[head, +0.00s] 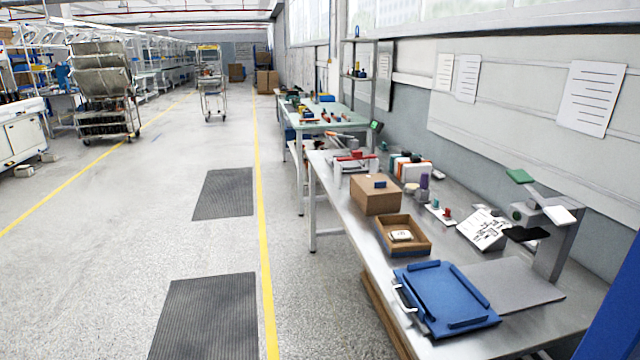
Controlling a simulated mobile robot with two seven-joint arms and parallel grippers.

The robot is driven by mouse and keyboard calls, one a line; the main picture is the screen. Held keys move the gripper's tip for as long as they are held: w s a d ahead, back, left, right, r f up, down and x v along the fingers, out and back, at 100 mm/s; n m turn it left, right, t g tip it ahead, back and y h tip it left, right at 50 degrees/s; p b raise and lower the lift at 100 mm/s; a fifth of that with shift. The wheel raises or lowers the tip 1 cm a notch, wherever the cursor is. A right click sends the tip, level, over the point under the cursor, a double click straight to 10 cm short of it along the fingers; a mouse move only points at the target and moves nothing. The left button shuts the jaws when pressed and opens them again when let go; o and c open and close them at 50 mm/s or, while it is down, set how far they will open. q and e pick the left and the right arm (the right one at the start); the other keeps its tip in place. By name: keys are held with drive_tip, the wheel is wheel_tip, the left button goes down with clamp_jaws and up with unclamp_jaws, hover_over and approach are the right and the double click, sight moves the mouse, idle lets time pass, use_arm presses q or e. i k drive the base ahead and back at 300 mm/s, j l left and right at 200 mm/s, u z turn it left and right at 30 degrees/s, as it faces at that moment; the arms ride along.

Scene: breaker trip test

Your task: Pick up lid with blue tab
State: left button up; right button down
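A brown cardboard-coloured box (376,196) stands on the metal workbench, left of the middle of its length. A small blue tab (380,184) shows at the top of this box, on what looks like its lid (370,181). I cannot make out a clear seam between lid and box. In front of it is an open brown tray (421,248) with a small whitish item (400,236) inside. Neither of my grippers is in view.
A blue board with raised bars and a metal handle (440,295) lies on the bench's near part, beside a grey mat (510,284). A stand (553,240), a patterned white panel (484,229) and small coloured parts line the wall side.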

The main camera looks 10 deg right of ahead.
sight(374, 193)
drive_tip(key=i+z, duration=0.15)
drive_tip(key=i, duration=0.35)
drive_tip(key=i+j+z, duration=0.15)
drive_tip(key=i, duration=0.3)
drive_tip(key=i+j+z, duration=0.15)
drive_tip(key=i, duration=0.3)
